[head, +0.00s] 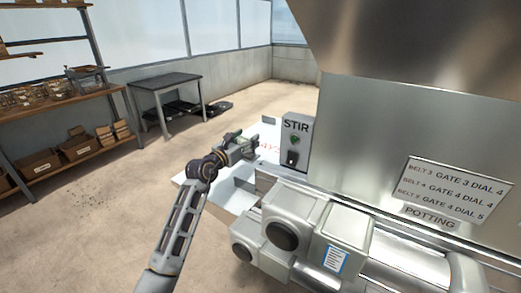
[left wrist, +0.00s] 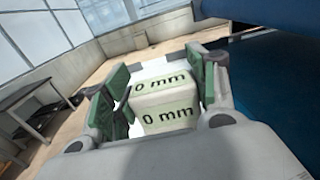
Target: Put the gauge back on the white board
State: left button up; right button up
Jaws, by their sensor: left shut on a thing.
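My left gripper (head: 246,146) reaches in from the left and is over the far part of the white board (head: 228,197) beside the machine. In the left wrist view its green-padded fingers (left wrist: 160,100) are shut on the gauge (left wrist: 168,101), a pale block with "0 mm" on two green-tinted faces. In the head view the fingers mostly hide the gauge. Part of the white board shows beyond it in the wrist view. I cannot tell whether the gauge touches the board. My right gripper is not in view.
The STIR switch box (head: 297,142) stands just right of my left gripper. The steel machine with its grey motor housings (head: 292,228) fills the right side. A dark table (head: 168,84) and a wooden shelf with boxes (head: 70,100) stand at left. The floor between is mostly clear.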

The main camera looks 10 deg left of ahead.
aim_at(247, 158)
pick_arm(q)
jog(key=shift+f, duration=0.75)
notch_tip(247, 158, down, 4)
jog(key=shift+r+b, duration=0.25)
jog(key=shift+b, duration=0.45)
jog(key=shift+f, duration=0.4)
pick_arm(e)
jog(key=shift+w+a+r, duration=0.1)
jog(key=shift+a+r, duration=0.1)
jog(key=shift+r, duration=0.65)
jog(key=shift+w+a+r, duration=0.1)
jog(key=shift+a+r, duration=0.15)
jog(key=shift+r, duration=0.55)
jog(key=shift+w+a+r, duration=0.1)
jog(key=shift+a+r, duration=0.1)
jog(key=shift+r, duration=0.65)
pick_arm(q)
jog(key=shift+f, duration=0.45)
jog(key=shift+f+b, duration=0.55)
jog(key=shift+f, duration=1.05)
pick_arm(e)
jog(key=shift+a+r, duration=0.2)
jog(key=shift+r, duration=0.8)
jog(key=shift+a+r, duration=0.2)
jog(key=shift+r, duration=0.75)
